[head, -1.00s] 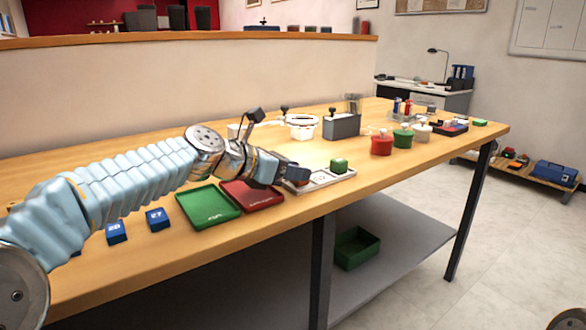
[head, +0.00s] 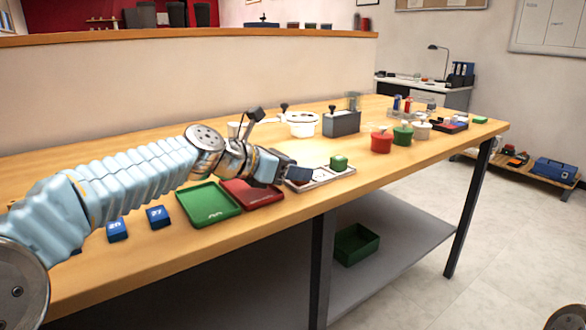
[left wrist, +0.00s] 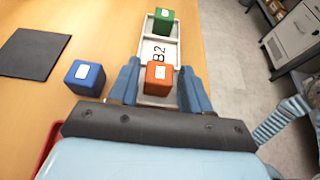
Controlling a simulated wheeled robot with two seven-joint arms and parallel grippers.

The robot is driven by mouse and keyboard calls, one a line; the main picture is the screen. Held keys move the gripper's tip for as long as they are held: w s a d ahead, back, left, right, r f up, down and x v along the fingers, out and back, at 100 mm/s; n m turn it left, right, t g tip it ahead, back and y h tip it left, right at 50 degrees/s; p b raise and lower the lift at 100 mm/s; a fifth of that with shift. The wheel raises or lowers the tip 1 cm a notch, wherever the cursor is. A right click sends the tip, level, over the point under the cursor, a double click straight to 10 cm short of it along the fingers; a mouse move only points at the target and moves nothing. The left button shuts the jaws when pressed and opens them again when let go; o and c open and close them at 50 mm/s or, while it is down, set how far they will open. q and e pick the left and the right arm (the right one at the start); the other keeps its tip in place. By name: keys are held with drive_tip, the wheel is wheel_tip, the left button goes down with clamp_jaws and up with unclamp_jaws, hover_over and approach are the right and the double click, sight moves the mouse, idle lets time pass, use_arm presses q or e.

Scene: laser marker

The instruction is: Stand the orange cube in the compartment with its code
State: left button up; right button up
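The orange cube (left wrist: 159,74) has a small white label too small to read. In the left wrist view it is at the near compartment of the white tray (left wrist: 146,54), between my left gripper's blue fingers. My left gripper (left wrist: 160,88) is open, with a gap on each side of the cube. The tray's middle compartment reads B2; the code under the orange cube is hidden. A green cube (left wrist: 163,19) stands in the far compartment. In the head view my left gripper (head: 299,175) hides the orange cube at the tray (head: 322,181). My right gripper is not in view.
A blue cube (left wrist: 85,76) stands left of the tray, near the left finger. Green (head: 211,207) and red (head: 262,197) trays and two blue cubes (head: 117,231) (head: 158,216) lie nearer. Red (head: 381,143) and green pots stand beyond. The table's front edge runs close to the tray.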

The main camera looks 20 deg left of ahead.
use_arm(q)
drive_tip(key=shift+o, duration=1.1)
drive_tip(key=v, duration=1.3)
drive_tip(key=shift+s+a, duration=0.2)
drive_tip(key=shift+a+r, duration=0.1)
